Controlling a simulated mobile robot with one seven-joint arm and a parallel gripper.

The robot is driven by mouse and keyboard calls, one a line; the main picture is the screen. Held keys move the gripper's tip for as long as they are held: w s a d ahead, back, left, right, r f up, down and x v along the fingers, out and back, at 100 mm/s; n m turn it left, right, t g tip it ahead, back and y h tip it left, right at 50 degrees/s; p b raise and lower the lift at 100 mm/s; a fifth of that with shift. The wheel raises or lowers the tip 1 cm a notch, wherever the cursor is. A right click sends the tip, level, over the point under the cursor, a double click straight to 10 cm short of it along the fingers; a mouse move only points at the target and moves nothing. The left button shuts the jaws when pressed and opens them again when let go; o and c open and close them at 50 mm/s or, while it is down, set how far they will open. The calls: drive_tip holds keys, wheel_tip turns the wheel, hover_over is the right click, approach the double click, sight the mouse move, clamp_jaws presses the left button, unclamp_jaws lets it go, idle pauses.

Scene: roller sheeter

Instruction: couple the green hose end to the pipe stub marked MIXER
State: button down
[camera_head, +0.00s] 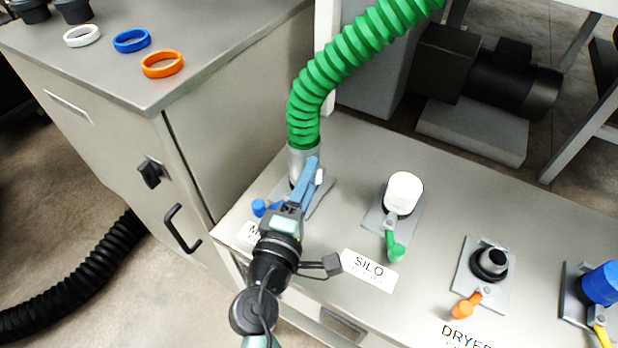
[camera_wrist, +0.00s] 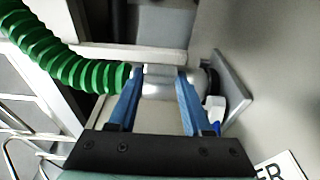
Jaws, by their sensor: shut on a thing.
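The green hose (camera_head: 345,52) comes down from the top and ends in a grey metal cuff (camera_head: 301,160). My gripper (camera_head: 308,172) is shut on this hose end, with its blue fingers on either side of the cuff in the wrist view (camera_wrist: 158,80). The cuff stands over the leftmost plate (camera_head: 322,192), by a label partly hidden by my arm, with an M (camera_head: 253,232) showing. In the wrist view the cuff lines up with a dark ring (camera_wrist: 212,80) at the plate (camera_wrist: 232,88). Whether it is fully seated cannot be told. A blue lever (camera_head: 262,207) sits beside this stub.
Right of it stand the white-capped SILO stub (camera_head: 404,192) with a green lever, the open DRYER stub (camera_head: 492,262) with an orange lever, and a blue-capped stub (camera_head: 602,284). A cabinet (camera_head: 110,150) rises close on the left, with white, blue and orange rings on top.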

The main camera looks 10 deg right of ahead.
drive_tip(key=shift+f+b, duration=0.15)
drive_tip(key=shift+b, duration=0.15)
drive_tip(key=shift+c, duration=1.8)
unclamp_jaws()
drive_tip(key=shift+o, duration=0.6)
drive_tip(key=shift+f, duration=0.2)
drive_tip(key=b+v, duration=0.1)
drive_tip(key=v, duration=1.2)
drive_tip(key=shift+r, duration=0.2)
